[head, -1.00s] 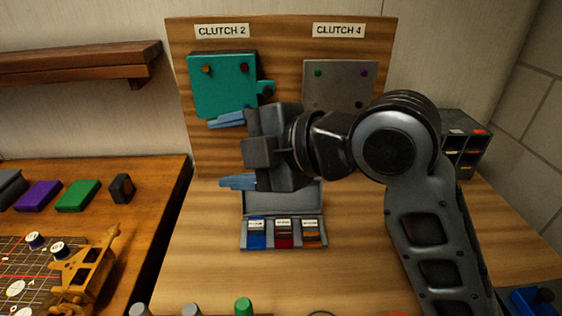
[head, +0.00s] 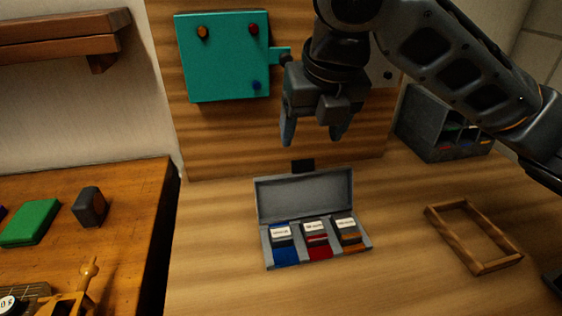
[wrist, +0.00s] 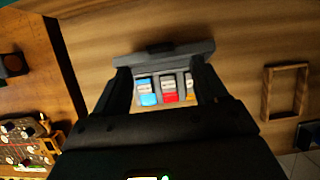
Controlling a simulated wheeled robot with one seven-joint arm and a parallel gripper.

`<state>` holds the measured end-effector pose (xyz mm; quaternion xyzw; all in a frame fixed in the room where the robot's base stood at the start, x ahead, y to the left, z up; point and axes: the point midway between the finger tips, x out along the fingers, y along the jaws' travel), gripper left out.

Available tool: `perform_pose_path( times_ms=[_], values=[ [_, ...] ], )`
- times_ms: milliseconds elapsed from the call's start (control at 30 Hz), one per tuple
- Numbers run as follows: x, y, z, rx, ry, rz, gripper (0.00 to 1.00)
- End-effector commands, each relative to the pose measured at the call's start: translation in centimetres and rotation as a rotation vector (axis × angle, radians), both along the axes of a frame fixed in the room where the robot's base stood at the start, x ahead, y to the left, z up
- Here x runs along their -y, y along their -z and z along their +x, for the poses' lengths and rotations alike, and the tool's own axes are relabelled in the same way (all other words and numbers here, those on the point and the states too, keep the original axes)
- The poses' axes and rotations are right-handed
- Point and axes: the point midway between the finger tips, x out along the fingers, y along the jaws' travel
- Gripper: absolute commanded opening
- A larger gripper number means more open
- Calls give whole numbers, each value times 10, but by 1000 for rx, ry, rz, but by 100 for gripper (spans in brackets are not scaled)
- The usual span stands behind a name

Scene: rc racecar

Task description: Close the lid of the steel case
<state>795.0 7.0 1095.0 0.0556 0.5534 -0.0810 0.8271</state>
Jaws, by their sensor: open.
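The steel case (head: 264,252) is a grey box on the wooden table, with blue, red and orange labelled items in its compartments. Its lid (head: 304,195) stands raised at the back, with a dark tab (head: 303,165) at its top edge. My gripper (head: 314,140) is open and empty, pointing down above and behind the raised lid, apart from it. In the wrist view the lid (wrist: 185,53) and the case's contents show between the fingers of my gripper (wrist: 165,85); part of the case is hidden by them.
A wooden frame (head: 437,222) lies to the right of the case. A dark compartment organizer (head: 420,125) stands at the back right. A teal box (head: 225,60) is on the upright board behind. The table around the case's front is clear.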

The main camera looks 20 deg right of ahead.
Motion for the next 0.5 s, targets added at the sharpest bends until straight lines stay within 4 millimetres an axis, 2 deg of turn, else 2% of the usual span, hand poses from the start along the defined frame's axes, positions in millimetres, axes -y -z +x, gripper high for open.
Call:
perform_pose_path(
  times_ms=[167, 500],
  values=[
    [3, 13, 5, -4, 1, -5, 72],
    [6, 59, 23, -4, 2, -3, 72]
  ],
)
